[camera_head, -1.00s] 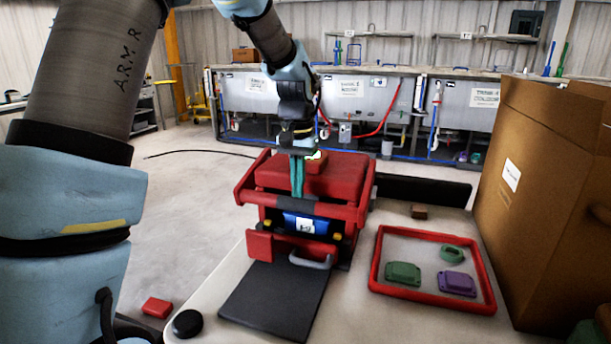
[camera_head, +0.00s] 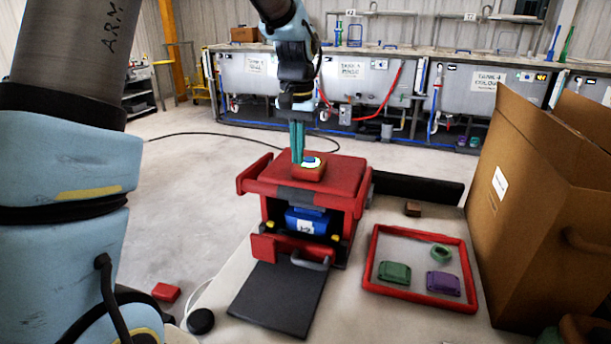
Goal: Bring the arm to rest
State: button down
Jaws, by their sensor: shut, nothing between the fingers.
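My gripper (camera_head: 297,158) has teal fingers that point down and are shut with nothing between them. I cannot tell whether the fingertips touch the machine. The machine's front is open, with a blue part (camera_head: 306,222) bearing a white label inside. My arm comes down from the upper middle of the view, and its thick lower links fill the left side.
A dark mat (camera_head: 275,297) lies before the machine. A red-rimmed tray (camera_head: 368,262) holds green and purple parts. A tall cardboard box (camera_head: 530,200) stands at right. A small brown block (camera_head: 412,209) lies behind the tray. Tanks (camera_head: 352,88) line the back wall; open floor lies left.

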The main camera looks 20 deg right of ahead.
jog(key=shift+r, duration=0.6)
jog(key=s+a+f+n, duration=0.1)
jog(key=s+a+n, duration=0.1)
jog(key=a, duration=0.7)
jog(key=s+a+f+n+t, duration=0.1)
jog(key=s+a+f+n, duration=0.1)
jog(key=a, duration=0.8)
jog(key=s+a+f+n, duration=0.2)
jog(key=s+a, duration=0.2)
jog(key=a, duration=0.6)
jog(key=shift+s+a+f+n+t, duration=0.15)
jog(key=shift+s+a+n+t, duration=0.15)
jog(key=shift+n, duration=0.1)
